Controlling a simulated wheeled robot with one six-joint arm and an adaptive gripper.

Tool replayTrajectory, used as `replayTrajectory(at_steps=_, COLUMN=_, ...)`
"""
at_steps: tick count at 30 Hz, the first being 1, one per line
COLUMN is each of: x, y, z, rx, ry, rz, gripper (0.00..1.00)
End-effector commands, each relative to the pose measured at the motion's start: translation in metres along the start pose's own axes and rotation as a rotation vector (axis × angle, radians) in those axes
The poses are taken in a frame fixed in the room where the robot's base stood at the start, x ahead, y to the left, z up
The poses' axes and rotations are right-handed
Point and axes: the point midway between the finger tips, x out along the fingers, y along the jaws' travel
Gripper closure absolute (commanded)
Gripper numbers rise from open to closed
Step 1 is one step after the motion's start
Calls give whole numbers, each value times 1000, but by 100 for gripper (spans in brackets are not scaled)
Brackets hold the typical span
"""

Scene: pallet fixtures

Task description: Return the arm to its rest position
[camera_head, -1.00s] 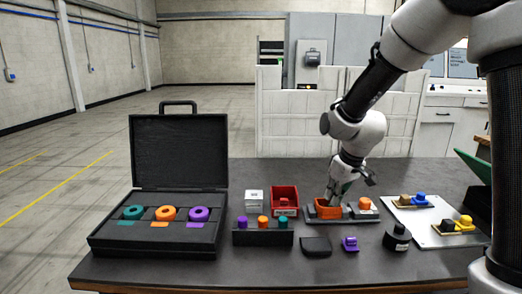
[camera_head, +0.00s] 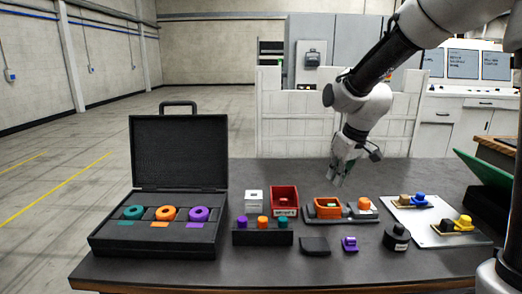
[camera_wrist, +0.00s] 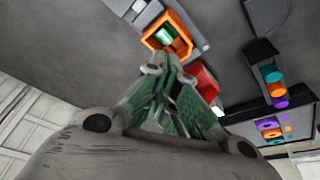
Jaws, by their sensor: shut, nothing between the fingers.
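My gripper (camera_head: 340,178) hangs above the back part of the dark table (camera_head: 365,265), behind and above the orange bin. In the wrist view its green-padded fingers (camera_wrist: 165,92) are shut with nothing between them. The orange bin (camera_head: 324,213) stands on a grey fixture, beside an orange-topped part (camera_head: 364,203). A green and white piece lies inside the bin, seen best in the wrist view (camera_wrist: 165,36). The gripper is apart from the bin.
An open black case (camera_head: 150,240) with teal, orange and purple rings stands at left. A red bin (camera_head: 285,199), a white box (camera_head: 254,200), a peg block (camera_head: 262,238) and a white plate (camera_head: 437,236) with coloured parts share the table. The air above the table is mostly clear.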

Motion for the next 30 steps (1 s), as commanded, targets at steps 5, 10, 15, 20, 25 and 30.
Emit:
replayTrajectory(at_steps=5, x=0, y=-1, z=4, rx=36, ry=-16, rz=-4, gripper=100)
replayTrajectory(at_steps=10, x=-4, y=-10, z=59, rx=129, ry=-148, rz=-15, gripper=100)
replayTrajectory(at_steps=15, x=-52, y=-9, z=128, rx=248, ry=-185, rz=15, gripper=100)
replayTrajectory(at_steps=20, x=-97, y=-7, z=192, rx=356, ry=-155, rz=60, gripper=100)
replayTrajectory(at_steps=25, x=-132, y=-8, z=245, rx=438, ry=-63, rz=116, gripper=100)
replayTrajectory(at_steps=30, x=-154, y=-6, z=262, rx=479, ry=41, rz=158, gripper=100)
